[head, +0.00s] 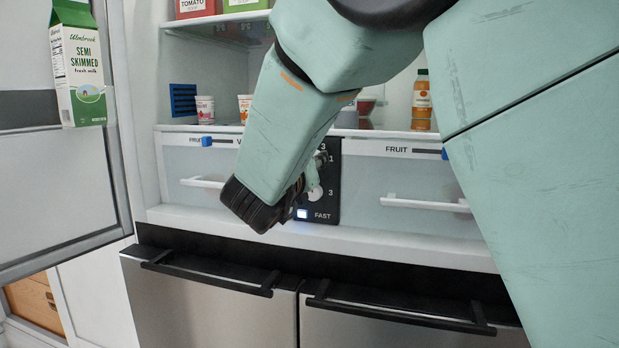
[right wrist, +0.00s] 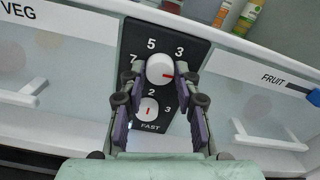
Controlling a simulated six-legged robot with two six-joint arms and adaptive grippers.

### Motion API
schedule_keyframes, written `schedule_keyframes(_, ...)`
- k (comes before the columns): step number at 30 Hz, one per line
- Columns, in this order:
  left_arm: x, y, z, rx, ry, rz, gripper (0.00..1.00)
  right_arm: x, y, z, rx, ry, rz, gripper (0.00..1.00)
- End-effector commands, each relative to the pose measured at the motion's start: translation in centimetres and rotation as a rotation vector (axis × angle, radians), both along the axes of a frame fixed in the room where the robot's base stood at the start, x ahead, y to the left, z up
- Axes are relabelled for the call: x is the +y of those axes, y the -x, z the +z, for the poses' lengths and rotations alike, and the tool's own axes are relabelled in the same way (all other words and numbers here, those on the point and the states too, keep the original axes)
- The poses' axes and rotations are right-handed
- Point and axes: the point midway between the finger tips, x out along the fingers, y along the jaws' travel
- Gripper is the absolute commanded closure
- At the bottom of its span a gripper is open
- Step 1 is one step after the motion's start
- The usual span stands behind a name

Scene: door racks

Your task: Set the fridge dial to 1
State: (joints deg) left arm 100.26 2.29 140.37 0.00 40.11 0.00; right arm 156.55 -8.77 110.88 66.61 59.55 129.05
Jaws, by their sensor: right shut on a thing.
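The control panel (right wrist: 190,41) is black, between the VEG and FRUIT drawers, and also shows in the head view (head: 329,205). Its upper white dial (right wrist: 158,68) is ringed by 7, 5 and 3 in the right wrist view; the head view shows 3 and 1. Its red mark points right and slightly down. My right gripper (right wrist: 160,82) is shut on this dial, one finger on each side; the right finger hides where 1 lies. A smaller lower dial (right wrist: 148,110) has a red mark pointing roughly up, near 2. My left gripper is not in view.
A lit FAST button (head: 302,214) sits at the panel's bottom. White drawer handles (head: 425,203) lie either side. A milk carton (head: 82,65) stands in the open door at left. Cups and a bottle (head: 421,101) stand on the shelf above.

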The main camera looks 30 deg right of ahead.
Motion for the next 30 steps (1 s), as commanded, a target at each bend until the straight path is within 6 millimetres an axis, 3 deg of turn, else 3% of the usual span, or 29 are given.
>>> schedule_keyframes(7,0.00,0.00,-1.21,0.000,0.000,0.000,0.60,0.03,-0.10,0.49,-0.058,-0.035,0.001,1.00)
schedule_keyframes(23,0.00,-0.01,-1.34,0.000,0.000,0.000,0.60,0.03,-0.11,0.59,-0.068,-0.045,0.002,1.00)
schedule_keyframes(24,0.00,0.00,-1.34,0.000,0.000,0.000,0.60,0.04,-0.10,0.58,-0.068,-0.045,0.002,0.65)
schedule_keyframes(30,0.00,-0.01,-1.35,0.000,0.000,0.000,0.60,0.02,-0.07,0.31,-0.062,-0.047,0.001,0.48)
